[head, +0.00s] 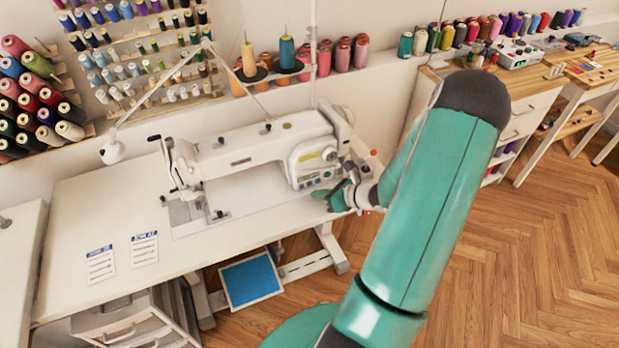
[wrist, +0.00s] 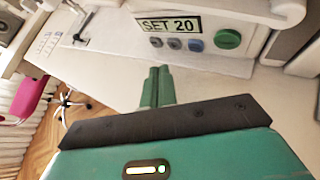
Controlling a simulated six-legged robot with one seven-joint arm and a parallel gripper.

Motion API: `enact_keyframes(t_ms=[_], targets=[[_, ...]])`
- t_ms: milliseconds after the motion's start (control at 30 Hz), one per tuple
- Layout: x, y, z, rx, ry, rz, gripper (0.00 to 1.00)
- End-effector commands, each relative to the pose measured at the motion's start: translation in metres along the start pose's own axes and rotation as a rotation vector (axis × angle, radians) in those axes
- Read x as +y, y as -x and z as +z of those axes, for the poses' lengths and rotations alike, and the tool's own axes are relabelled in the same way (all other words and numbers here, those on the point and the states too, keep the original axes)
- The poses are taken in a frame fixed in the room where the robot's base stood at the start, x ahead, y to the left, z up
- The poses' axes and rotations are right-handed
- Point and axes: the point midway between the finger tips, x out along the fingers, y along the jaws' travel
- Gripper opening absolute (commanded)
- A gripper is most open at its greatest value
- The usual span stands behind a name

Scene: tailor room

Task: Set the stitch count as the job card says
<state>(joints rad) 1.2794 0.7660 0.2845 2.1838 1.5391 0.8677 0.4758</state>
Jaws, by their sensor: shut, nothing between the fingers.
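The white sewing machine (head: 250,150) stands on the white table, with its control panel (head: 318,180) at the right end. In the wrist view the display (wrist: 168,24) reads "SET 20". In the head view my gripper (head: 338,197) is just in front of the panel. Two job cards (head: 100,264) (head: 144,248) lie flat on the table's left; their small print is unreadable.
The white table (head: 80,205) is mostly clear left of the machine. Thread cones (head: 345,55) line the ledge behind. A blue pedal (head: 250,279) is under the table. A pink chair (wrist: 33,98) shows at left in the wrist view. Wooden floor (head: 540,250) is open at right.

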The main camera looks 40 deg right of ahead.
Motion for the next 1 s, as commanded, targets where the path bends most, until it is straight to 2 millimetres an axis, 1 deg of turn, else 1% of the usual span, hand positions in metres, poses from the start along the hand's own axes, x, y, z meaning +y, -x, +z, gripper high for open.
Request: enact_keyframes(t_ms=[300, 500, 1000], targets=[[0.015, 0.021, -0.015, 0.000, -0.001, -0.001, 0.00], [0.022, 0.031, -0.022, -0.001, -0.001, -0.001, 0.00], [0.024, 0.032, -0.023, -0.001, 0.000, 0.000, 0.00]])
